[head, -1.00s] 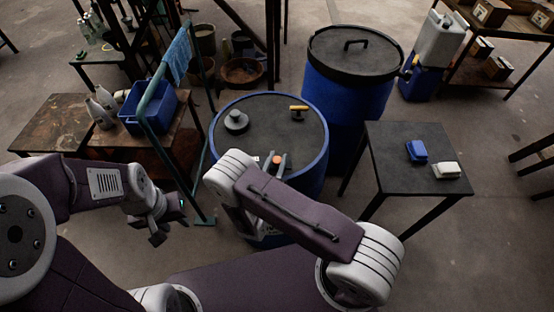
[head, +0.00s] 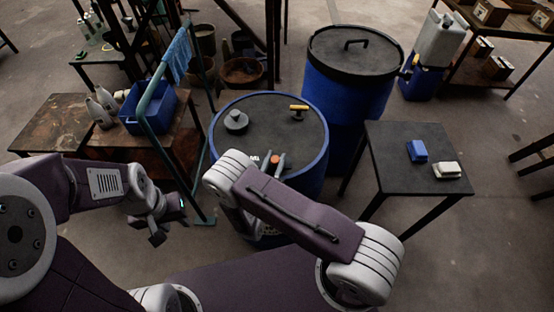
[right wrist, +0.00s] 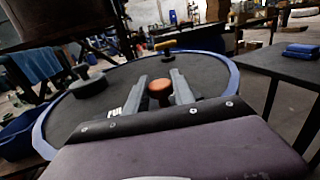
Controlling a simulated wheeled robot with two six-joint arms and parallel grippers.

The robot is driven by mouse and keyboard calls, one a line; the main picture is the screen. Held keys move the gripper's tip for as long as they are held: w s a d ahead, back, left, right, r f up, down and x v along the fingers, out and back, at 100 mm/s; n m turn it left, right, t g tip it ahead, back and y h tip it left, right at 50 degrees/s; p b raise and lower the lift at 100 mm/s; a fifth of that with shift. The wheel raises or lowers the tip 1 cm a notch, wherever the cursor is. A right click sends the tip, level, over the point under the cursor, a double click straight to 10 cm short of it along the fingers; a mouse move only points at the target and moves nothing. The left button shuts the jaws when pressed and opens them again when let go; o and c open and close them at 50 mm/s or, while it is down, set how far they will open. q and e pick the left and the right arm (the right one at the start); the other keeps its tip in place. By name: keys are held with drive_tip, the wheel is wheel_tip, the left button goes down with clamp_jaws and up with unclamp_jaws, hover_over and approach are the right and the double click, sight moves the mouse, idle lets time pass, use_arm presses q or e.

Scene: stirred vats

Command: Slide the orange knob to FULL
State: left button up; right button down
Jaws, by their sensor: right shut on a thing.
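The orange knob (head: 275,160) sits at the near side of the dark top of the blue-rimmed vat (head: 325,142). In the right wrist view the orange knob (right wrist: 160,87) is a round cap between the two grey fingers of my right gripper (right wrist: 164,90), which is shut on it. In the head view my right gripper (head: 273,162) is partly hidden behind my own arm. A small white marking (right wrist: 117,112) lies just left of the fingers; its text is unreadable. My left gripper (head: 170,219) is open and empty, left of the vat.
The vat top also carries a grey round cap (head: 236,121) and a yellow handle (head: 298,108). A lidded blue barrel (head: 345,95) stands behind. A teal frame (head: 150,110) stands left.

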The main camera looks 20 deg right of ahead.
sight(255, 159)
drive_tip(key=a, duration=0.2)
drive_tip(key=w+a+b, duration=0.1)
drive_tip(key=a, duration=0.1)
drive_tip(key=a+b, duration=0.1)
drive_tip(key=a, duration=0.1)
drive_tip(key=shift+w+a+f, duration=0.1)
drive_tip(key=shift+w+a, duration=0.05)
drive_tip(key=shift+w, duration=0.25)
drive_tip(key=shift+a, duration=0.1)
drive_tip(key=c, duration=1.1)
unclamp_jaws()
drive_tip(key=shift+o, duration=0.2)
drive_tip(key=shift+a, duration=0.15)
drive_tip(key=b+v, duration=0.1)
drive_tip(key=v, duration=0.8)
